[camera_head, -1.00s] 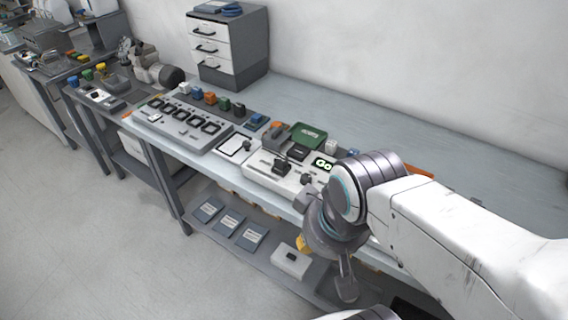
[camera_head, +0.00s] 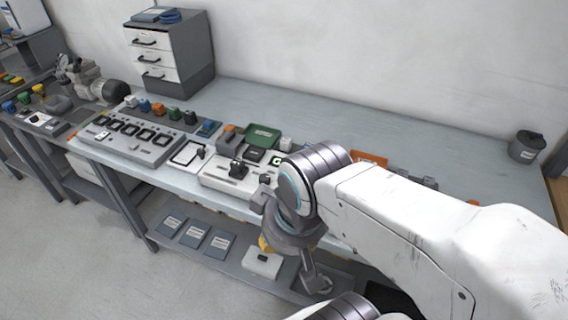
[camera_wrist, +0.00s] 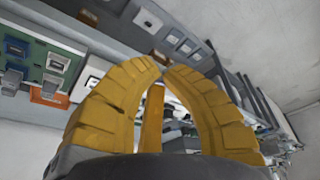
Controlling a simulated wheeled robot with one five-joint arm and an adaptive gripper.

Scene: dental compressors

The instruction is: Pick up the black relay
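A small black block (camera_head: 191,117), which looks like the black relay, stands at the right end of a row of coloured blocks on the bench in the head view. I cannot pick it out in the wrist view. My gripper (camera_wrist: 161,66) has yellow fingers whose tips come together in the wrist view, with nothing visible between them. In the head view only a bit of yellow finger (camera_head: 265,244) shows below my wrist, in front of the bench's edge and low. My gripper is well to the right of the black block and apart from it.
The block row stands behind a grey panel of square sockets (camera_head: 135,137). A green tray (camera_head: 262,136) and a white device (camera_head: 225,178) lie to the right. A drawer cabinet (camera_head: 165,58) stands behind. A lower shelf (camera_head: 185,250) holds flat packs. The rear bench top is clear.

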